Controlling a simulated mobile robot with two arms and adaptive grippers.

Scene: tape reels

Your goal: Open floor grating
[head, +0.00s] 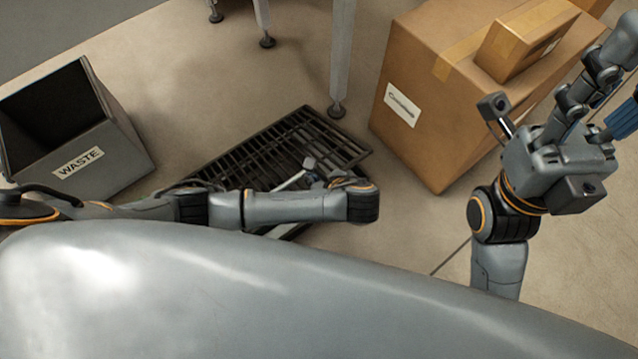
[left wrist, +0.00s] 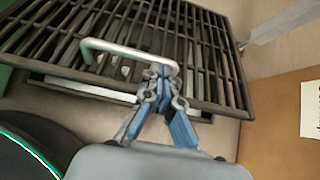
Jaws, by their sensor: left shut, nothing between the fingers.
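The dark floor grating (head: 325,137) lies in the middle of the floor, partly hidden behind my left arm. In the left wrist view the slatted grating (left wrist: 212,55) fills the upper part. A pale metal bar handle (left wrist: 125,51) spans its slats. My left gripper (left wrist: 163,84) is shut and empty, with its fingertips close to the right end of the handle; I cannot tell if they touch. A pale strip and dark edge show below the grating's near side; whether it is raised is unclear. My right gripper (head: 620,118) is raised at the right edge, partly cut off.
A grey waste bin (head: 125,160) stands at the left. A large cardboard box (head: 430,150) with a smaller box (head: 522,45) on top stands right of the grating. A metal leg (head: 341,60) stands just behind the grating. Bare floor lies between bin and grating.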

